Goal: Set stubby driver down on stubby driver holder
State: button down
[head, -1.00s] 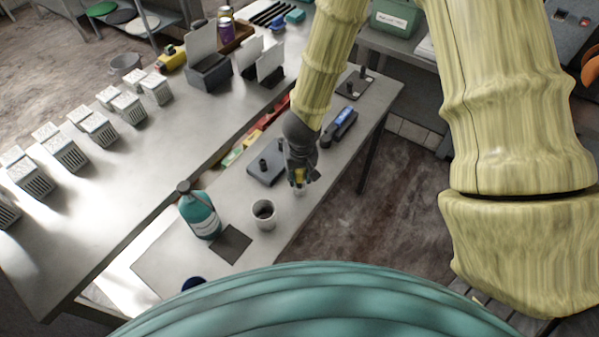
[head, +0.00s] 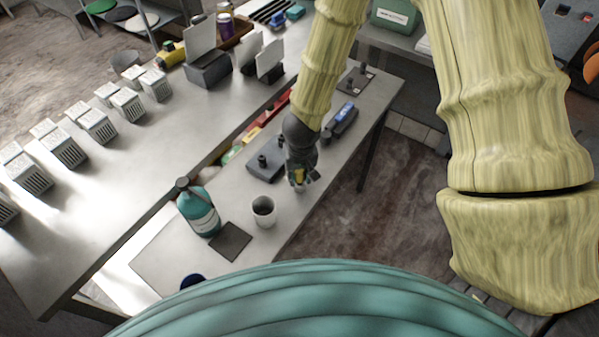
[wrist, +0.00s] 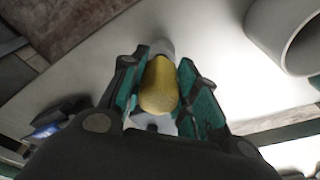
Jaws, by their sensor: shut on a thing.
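The stubby driver shows as a yellow, rounded handle (wrist: 159,86) between the two teal pads of my gripper (wrist: 160,100) in the wrist view. In the head view my gripper (head: 300,178) hangs low over the narrow grey bench, with a bit of the yellow handle (head: 299,175) showing. My gripper is shut on the driver. A small pale grey cylinder (wrist: 164,46) shows just past the handle and may be the stubby driver holder. I cannot tell whether the driver touches it. The driver's tip is hidden.
A white cup (head: 264,211) stands left of my gripper. A dark grey block with pegs (head: 266,168) lies close behind it. A teal bottle (head: 199,208) and a dark square mat (head: 231,241) are further left. A blue-and-black tool (head: 342,119) lies behind on the right.

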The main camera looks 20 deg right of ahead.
jog(key=shift+f, duration=0.1)
jog(key=c, duration=1)
grip_release()
notch_tip(320, 180, up, 12)
jog(key=s, duration=0.1)
jog(key=shift+s+a, duration=0.15)
jog(key=shift+s, duration=0.25)
jog(key=shift+f, duration=0.1)
